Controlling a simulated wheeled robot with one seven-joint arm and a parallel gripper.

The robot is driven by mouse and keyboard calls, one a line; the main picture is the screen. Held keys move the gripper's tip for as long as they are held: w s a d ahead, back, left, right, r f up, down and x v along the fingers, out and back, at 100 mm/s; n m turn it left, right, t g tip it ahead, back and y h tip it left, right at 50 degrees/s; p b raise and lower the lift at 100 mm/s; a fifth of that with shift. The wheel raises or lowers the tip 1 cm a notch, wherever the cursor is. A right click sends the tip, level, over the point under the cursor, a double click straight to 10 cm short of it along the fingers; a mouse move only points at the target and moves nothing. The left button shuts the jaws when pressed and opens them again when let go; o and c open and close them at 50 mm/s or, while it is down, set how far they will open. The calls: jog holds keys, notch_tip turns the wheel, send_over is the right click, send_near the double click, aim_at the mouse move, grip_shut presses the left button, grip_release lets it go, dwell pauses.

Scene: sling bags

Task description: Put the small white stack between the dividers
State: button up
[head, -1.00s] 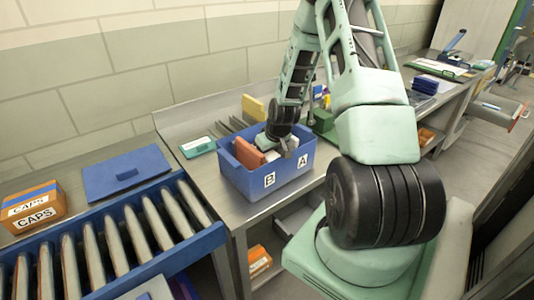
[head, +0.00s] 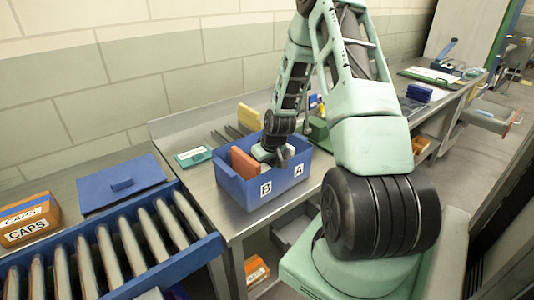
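A blue bin (head: 234,186) with labels B and A stands on the metal bench. An orange block (head: 244,163) leans inside it on the left. A small pale white piece (head: 261,153), perhaps the white stack, shows beside the orange block, partly hidden by my gripper. My gripper (head: 279,160) points down into the bin, close to the pale piece; its fingers are too small and dark to tell whether they hold it. Thin grey upright dividers (head: 229,134) stand on the bench behind the bin, with a yellow block (head: 249,117) at their right.
A blue panel (head: 120,183) and an orange CAPS box (head: 27,220) are further left, behind a blue rack (head: 205,246) of several slats. Dark blue items (head: 419,93) lie at the right.

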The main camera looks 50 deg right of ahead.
jog(key=b+v, duration=0.1)
jog(key=v, duration=1.2)
jog(key=w+a+n, duration=0.1)
jog(key=a, duration=0.4)
jog(key=a+r+n, duration=0.1)
jog(key=a, duration=0.3)
jog(key=w+a+r+n+y, duration=0.1)
jog(key=a, duration=0.4)
jog(key=shift+w+a+g, duration=0.35)
jog(key=shift+g, duration=0.05)
jog(key=s+a+r+n+g+y, duration=0.1)
jog(key=s+a, duration=0.1)
jog(key=a, duration=0.5)
jog(key=s+a+r+n, duration=0.2)
jog(key=a, duration=0.5)
jog(key=s+a+r+n+g, duration=0.2)
jog(key=s+a+n, duration=0.2)
jog(key=s+a, duration=1)
jog(key=s, duration=0.3)
jog(key=shift+a+r+n, duration=0.2)
jog(key=shift+r+n, duration=0.1)
jog(key=shift+r, duration=0.1)
